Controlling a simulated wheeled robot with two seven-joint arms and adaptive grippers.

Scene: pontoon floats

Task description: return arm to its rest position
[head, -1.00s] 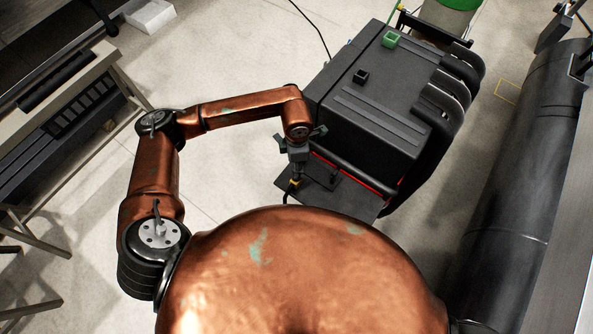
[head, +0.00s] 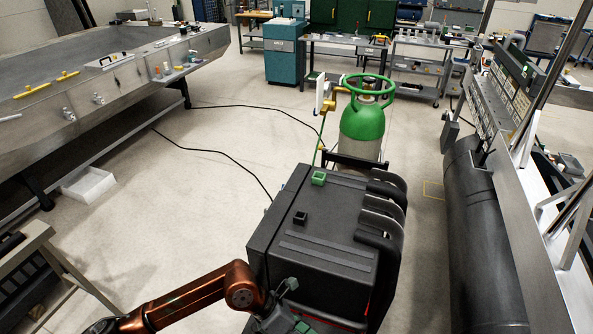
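My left arm (head: 185,303), copper-coloured, comes in along the bottom left edge, and its wrist is beside the front left corner of a black case (head: 310,225). My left gripper (head: 286,316) is a dark shape low in front of the case. My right arm and gripper are not in view.
A small green block (head: 318,178) and a small black block (head: 300,217) sit on the case. A green-topped gas cylinder (head: 362,125) stands behind it. A white box (head: 88,186) is on the left floor. Cables cross the floor.

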